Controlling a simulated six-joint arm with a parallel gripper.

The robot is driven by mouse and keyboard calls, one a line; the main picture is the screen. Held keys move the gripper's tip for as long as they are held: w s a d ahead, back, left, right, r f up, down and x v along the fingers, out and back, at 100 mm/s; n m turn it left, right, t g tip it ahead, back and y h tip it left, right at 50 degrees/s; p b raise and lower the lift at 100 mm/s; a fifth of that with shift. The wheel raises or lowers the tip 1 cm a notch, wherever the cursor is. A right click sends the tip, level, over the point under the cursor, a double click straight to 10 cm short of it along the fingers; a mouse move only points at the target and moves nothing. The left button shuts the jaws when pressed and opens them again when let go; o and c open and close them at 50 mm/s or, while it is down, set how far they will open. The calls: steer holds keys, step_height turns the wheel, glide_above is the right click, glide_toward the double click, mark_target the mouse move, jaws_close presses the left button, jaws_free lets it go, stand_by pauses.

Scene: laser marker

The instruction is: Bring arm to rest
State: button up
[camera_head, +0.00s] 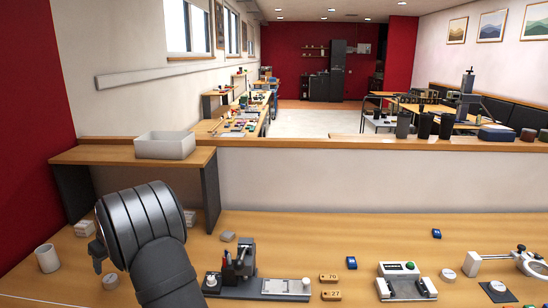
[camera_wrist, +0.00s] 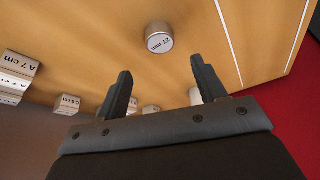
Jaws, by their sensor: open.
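My arm (camera_head: 148,230) rises at the left of the workbench in the head view, with its dark, rounded wrist over the bench. It hides most of my gripper there. In the wrist view my gripper (camera_wrist: 160,68) is open, its two dark fingers apart with nothing between them. A metal cylinder marked 27 mm (camera_wrist: 159,38) stands on the wood beyond the fingertips, apart from them.
Labelled blocks (camera_wrist: 16,72) lie left in the wrist view. A white cup (camera_head: 46,258) stands at the bench's left. A white bin (camera_head: 165,147) sits on the shelf behind.

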mark_target(110, 279)
steer(key=x, duration=0.9)
steer(key=shift+s+f, duration=0.1)
steer(key=shift+f, duration=0.1)
steer(key=r, duration=0.5)
steer(key=shift+w+d, duration=0.2)
steer(key=shift+d, duration=0.1)
steer(key=w+d+r, duration=0.3)
steer(key=d+r, duration=0.4)
steer(key=d, duration=0.4)
steer(key=w+d+m, duration=0.1)
steer(key=w+d, duration=0.3)
steer(key=d, duration=0.3)
steer(key=w+d+m+t+h, duration=0.15)
steer(key=w+d, duration=0.25)
steer(key=d, duration=0.4)
steer(key=w+d+m+y, duration=0.1)
steer(key=w+d, duration=0.3)
steer(key=d, duration=0.3)
steer(key=d+m+h, duration=0.2)
steer(key=d+m, duration=0.5)
steer(key=d, duration=3.6)
steer(key=shift+s+f+t+h, duration=0.25)
steer(key=shift+f+t+h, duration=0.1)
steer(key=shift+t, duration=0.1)
steer(key=shift+d, duration=0.1)
